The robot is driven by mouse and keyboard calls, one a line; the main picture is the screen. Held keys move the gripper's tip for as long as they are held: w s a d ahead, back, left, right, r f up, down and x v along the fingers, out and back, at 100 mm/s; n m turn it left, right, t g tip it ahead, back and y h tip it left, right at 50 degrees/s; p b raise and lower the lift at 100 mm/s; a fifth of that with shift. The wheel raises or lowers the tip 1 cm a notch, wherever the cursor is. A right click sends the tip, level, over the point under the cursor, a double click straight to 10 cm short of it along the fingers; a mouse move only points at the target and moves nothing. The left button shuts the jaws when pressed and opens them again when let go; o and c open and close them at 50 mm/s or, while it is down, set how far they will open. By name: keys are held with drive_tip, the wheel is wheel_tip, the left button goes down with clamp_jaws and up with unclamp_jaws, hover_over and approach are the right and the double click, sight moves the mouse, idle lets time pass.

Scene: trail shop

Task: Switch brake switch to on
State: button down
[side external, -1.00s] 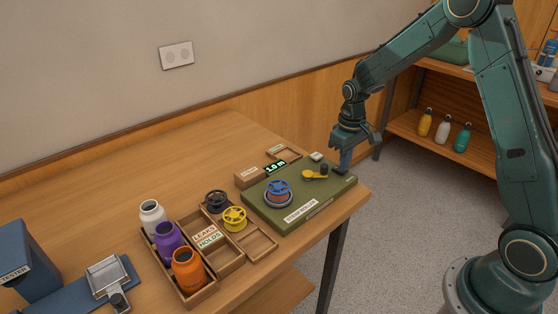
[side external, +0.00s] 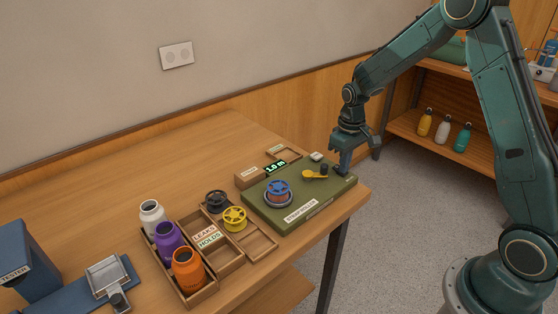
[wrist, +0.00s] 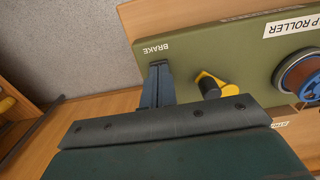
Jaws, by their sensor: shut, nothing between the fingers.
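The green strap roller board (side external: 310,204) lies near the table's right end. My gripper (side external: 343,171) points down at the board's right end, its fingers together with nothing between them. In the wrist view the fingertips (wrist: 159,66) are right beside the "BRAKE" label (wrist: 156,48). The brake switch itself is hidden by the fingers, so I cannot tell its position or whether they touch it. A yellow crank with a dark knob (side external: 316,174) is to the left of the gripper; it also shows in the wrist view (wrist: 216,86). A blue-topped spool (side external: 278,190) sits on the board.
A small display reading 1.0 m (side external: 275,167) stands behind the board. Black (side external: 216,199) and yellow (side external: 235,217) spools and an open wooden tray with bottles (side external: 185,296) are to the left. The table's front edge is close to the board.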

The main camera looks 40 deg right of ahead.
drive_tip(key=shift+r, duration=3.5)
drive_tip(key=s+a+r+t, duration=0.3)
drive_tip(key=s+a+r, duration=0.4)
drive_tip(key=s+r, duration=0.5)
drive_tip(key=s+a+r+t, duration=0.1)
drive_tip(key=s+a, duration=0.1)
drive_tip(key=s, duration=0.4)
drive_tip(key=s+a+r+t, duration=0.1)
drive_tip(key=s+a+r, duration=0.1)
drive_tip(key=s, duration=0.5)
drive_tip(key=shift+r+t, duration=0.15)
drive_tip(key=shift+t, duration=0.15)
